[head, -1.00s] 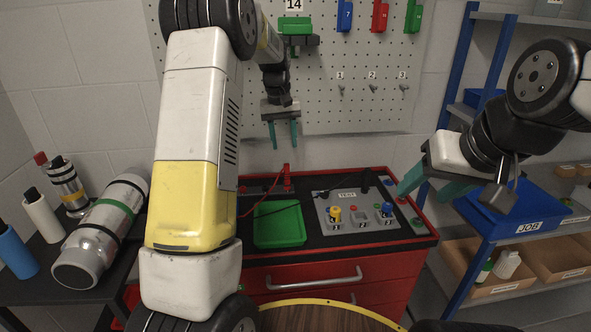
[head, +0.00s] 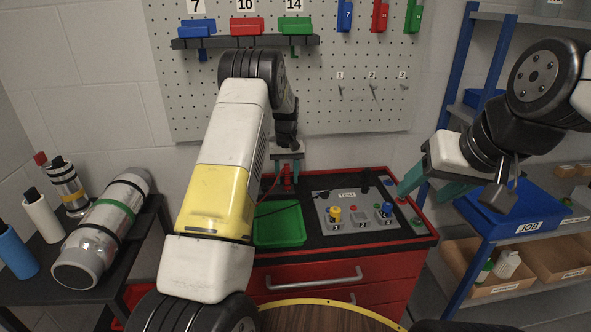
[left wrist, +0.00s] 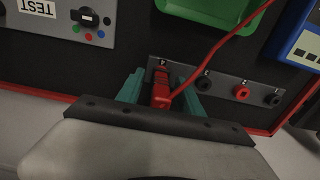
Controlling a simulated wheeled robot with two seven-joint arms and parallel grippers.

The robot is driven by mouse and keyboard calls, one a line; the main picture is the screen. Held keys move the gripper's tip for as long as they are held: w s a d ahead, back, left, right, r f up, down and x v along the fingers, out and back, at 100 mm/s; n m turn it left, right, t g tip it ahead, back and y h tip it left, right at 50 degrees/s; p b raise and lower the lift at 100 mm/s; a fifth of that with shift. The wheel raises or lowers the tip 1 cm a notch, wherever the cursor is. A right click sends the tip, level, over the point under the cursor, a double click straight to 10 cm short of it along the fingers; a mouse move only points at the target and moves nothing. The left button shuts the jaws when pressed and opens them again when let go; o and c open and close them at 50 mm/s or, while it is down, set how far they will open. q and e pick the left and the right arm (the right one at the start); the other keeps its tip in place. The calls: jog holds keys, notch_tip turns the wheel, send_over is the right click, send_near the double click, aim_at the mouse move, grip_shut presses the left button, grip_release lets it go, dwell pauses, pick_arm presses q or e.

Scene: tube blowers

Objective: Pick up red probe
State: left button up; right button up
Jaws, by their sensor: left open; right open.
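The red probe (head: 287,180) stands at the back of the red cabinet's dark top, with a red cable running from it. In the left wrist view the probe (left wrist: 161,93) is upright in a grey socket strip (left wrist: 222,86), between the two teal fingers of my left gripper (left wrist: 160,88). The fingers are open, one on each side, with small gaps to the probe. In the head view my left gripper (head: 287,167) points down over the probe and partly hides it. My right gripper (head: 432,184) is open and empty near the cabinet's right edge.
A green tray (head: 280,226) lies in front of the probe, beside the TEST panel (head: 354,211) with its knobs. A blue device (left wrist: 301,38) lies near the strip's end. A pegboard (head: 330,95) with small bins rises behind. A blue-framed shelf (head: 455,110) stands at right.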

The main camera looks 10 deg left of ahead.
aim_at(287, 166)
pick_arm(q)
jog(key=shift+f, duration=0.35)
grip_shut()
jog(key=shift+r, duration=0.1)
jog(key=shift+r, duration=0.55)
jog(key=shift+s+d+r, duration=0.1)
jog(key=shift+s+r, duration=0.1)
jog(key=shift+r, duration=0.45)
jog(key=shift+s+r, duration=0.2)
jog(key=shift+r, duration=0.4)
jog(key=s+d, duration=0.1)
jog(key=s, duration=0.6)
jog(key=s+d+r, duration=0.1)
jog(key=s+d, duration=0.1)
jog(key=s, duration=0.5)
jog(key=shift+s+d+r, duration=0.15)
jog(key=shift+s+d, duration=0.1)
jog(key=shift+s, duration=0.15)
jog(key=shift+r, duration=2.75)
